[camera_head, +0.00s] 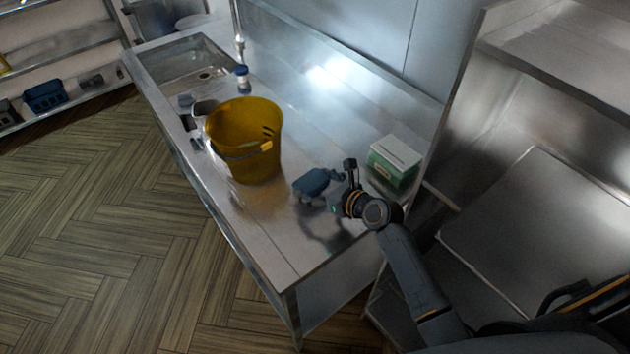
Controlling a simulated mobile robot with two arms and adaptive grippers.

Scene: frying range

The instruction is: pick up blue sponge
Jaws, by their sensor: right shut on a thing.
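A blue sponge (311,183) is at the tips of my right gripper (332,177), over the right part of the steel counter. My right gripper is shut on the sponge's right end. The sponge appears a little above the counter top, with a dark reflection below it. Part of the sponge is hidden by the gripper fingers. My left gripper is not in view.
A yellow bucket (245,150) stands left of the sponge on the counter (262,222). A green and white box (394,162) is close behind my right gripper. A sink (185,68) and a small blue-capped jar (242,77) are farther left.

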